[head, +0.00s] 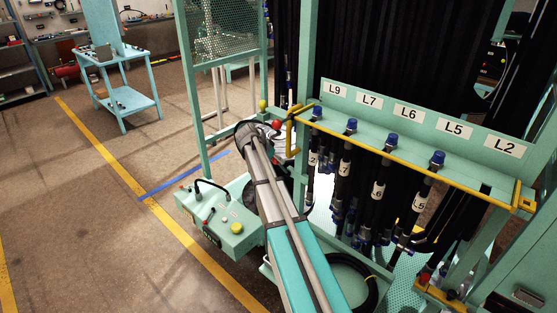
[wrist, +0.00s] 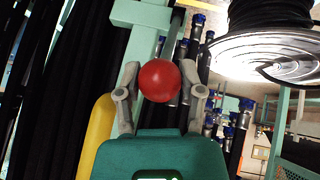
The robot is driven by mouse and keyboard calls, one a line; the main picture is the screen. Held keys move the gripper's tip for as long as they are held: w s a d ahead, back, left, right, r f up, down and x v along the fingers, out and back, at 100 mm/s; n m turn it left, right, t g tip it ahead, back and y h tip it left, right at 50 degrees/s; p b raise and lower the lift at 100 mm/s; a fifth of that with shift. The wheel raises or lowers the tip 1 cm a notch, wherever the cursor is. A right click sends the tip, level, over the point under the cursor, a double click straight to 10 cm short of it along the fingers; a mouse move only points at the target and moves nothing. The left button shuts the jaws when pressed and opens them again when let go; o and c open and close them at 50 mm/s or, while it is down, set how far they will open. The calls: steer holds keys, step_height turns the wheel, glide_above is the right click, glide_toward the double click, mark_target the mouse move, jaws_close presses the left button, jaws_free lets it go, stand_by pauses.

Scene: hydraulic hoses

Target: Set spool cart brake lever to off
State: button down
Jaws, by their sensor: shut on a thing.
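A round red knob (wrist: 159,81) sits between the two grey fingers of my gripper (wrist: 160,92) in the wrist view. The fingers are shut on it, one at each side. The same red knob (head: 276,125) shows small in the head view, at the far end of my arm beside the yellow bar of the hose rack. I take it to be the knob of the brake lever. Its shaft is mostly hidden. A spool (wrist: 270,52) with black hose and a grey flange stands at the upper right of the wrist view; the cart is not clearly seen.
A yellow-edged rack (head: 400,150) with labelled black hoses and blue caps stands right of my arm. A teal control box (head: 228,222) is at the left of it. A teal trolley (head: 122,88) stands farther back. The floor at left is clear.

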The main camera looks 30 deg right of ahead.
steer(key=shift+w+d+r, duration=0.1)
steer(key=shift+d+r, duration=0.05)
steer(key=shift+d, duration=0.25)
stand_by(0.3)
steer(key=shift+c, duration=1.1)
jaws_free()
steer(key=shift+a, duration=0.1)
steer(key=s+a+f+n+y, duration=0.2)
steer(key=s+a+n, duration=0.4)
steer(key=s+a, duration=0.6)
steer(key=s+a+f+n+y, duration=0.2)
steer(key=s+a+n+y, duration=0.3)
steer(key=s+a, duration=0.8)
steer(key=s+n, duration=0.1)
steer(key=s, duration=0.3)
steer(key=shift+a+y, duration=0.15)
steer(key=shift+y, duration=0.15)
